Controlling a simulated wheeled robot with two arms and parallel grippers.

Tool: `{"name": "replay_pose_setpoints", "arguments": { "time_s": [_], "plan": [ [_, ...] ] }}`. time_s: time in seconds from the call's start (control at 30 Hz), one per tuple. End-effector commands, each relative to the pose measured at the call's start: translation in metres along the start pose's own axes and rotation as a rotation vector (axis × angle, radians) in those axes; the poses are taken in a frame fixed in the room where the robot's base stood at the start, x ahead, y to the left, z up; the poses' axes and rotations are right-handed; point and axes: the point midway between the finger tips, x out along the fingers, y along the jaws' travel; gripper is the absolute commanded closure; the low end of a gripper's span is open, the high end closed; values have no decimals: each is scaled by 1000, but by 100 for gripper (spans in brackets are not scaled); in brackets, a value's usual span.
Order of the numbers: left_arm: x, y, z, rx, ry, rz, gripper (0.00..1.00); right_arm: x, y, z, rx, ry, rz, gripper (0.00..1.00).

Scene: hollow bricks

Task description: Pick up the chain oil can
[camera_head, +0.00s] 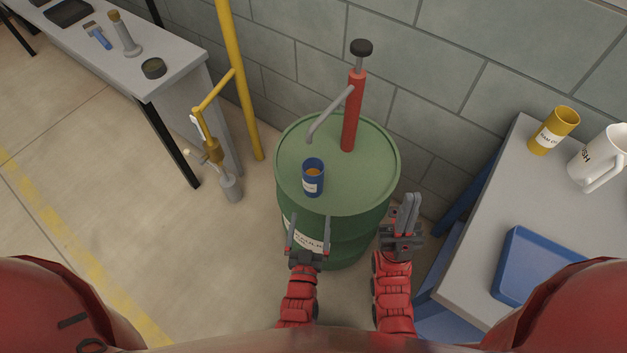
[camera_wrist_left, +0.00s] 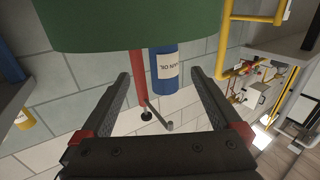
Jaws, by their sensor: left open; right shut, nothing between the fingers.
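The chain oil can (camera_head: 313,180) is a small blue can with a white label and orange contents. It stands upright on the front part of the green drum's lid (camera_head: 365,180). My left gripper (camera_head: 309,222) is open and empty at the drum's near side, its fingers pointing at the can. In the left wrist view, which is upside down, the can (camera_wrist_left: 164,70) shows between and beyond the fingertips, apart from them; its label partly reads "AIN OIL". My right gripper (camera_head: 408,205) is shut and empty beside the drum's right edge.
A red hand pump (camera_head: 352,115) with a grey spout rises from the lid behind the can. A yellow post (camera_head: 238,80) stands left. The right table holds a yellow can (camera_head: 553,130), a white jug (camera_head: 598,160) and a blue tray (camera_head: 530,265). A grey bench (camera_head: 180,60) stands back left.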

Motion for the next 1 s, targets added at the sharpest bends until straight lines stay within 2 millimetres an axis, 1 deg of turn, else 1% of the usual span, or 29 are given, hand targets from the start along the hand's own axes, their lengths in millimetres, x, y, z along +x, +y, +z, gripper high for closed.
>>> {"name": "replay_pose_setpoints", "arguments": {
  "time_s": [0.3,0.4,0.5,0.67,0.8,0.9,1.0],
  "plan": [
    [74,-2,0,1,11,-2,2,-25,-1,4,0,0,0,100],
    [94,-2,-1,0,11,-3,2,-31,-2,5,0,0,0,100],
    [107,-2,-3,0,8,-2,2,-34,-2,6,0,0,0,100],
    [118,-3,-4,0,7,-2,2,-36,-2,6,0,0,0,100],
    [139,-6,-9,0,11,-3,2,-43,-2,7,0,0,0,100],
    [154,-7,-7,0,7,-3,2,-49,-2,8,0,0,0,100],
    [160,-6,-7,1,3,-1,2,-50,-2,8,0,0,0,100]
  ]
}}
